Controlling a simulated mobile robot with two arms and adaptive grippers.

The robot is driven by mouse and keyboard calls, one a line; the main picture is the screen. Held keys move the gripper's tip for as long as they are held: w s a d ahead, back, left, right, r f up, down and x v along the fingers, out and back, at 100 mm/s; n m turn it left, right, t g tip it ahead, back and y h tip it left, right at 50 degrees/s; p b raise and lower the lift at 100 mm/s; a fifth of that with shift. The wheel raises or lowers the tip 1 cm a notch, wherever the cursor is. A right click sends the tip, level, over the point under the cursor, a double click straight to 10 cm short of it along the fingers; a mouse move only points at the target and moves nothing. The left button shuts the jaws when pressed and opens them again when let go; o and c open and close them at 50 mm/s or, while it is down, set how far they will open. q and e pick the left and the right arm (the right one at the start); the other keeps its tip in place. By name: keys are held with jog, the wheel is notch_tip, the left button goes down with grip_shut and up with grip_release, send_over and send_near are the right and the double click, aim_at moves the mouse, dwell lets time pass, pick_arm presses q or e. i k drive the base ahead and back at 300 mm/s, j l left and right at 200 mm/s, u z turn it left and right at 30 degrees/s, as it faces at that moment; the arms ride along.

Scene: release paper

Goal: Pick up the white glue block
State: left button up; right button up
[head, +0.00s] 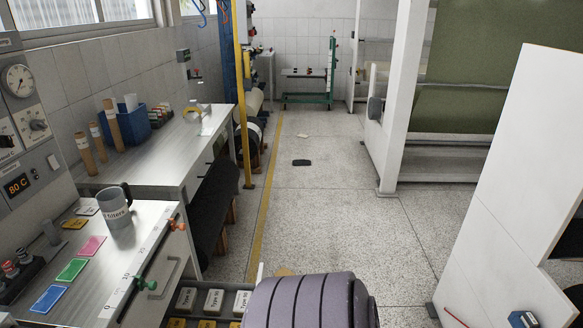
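Several white blocks with dark "Type" lettering lie in a row in an open drawer or tray at the bottom of the head view. I see a left white block (187,298), a middle white block (214,300) and a right white block (242,300). The lettering is too small to read with certainty. Yellowish blocks (178,322) show below them, cut off by the picture edge. A purple-grey ribbed shape hides what lies right of the right block. Neither of my grippers is in view.
A metal worktop (150,225) with a grey mug (115,207) and coloured cards stands at left. Behind it is a bench (160,150) with a blue bin (125,128). A yellow post (241,110) rises beside it. The speckled floor (340,220) is mostly clear. A white panel (520,190) stands at right.

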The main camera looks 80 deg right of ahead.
aim_at(242, 297)
jog(key=z, duration=2.2)
jog(key=i+l+u, duration=0.1)
jog(key=i, duration=0.05)
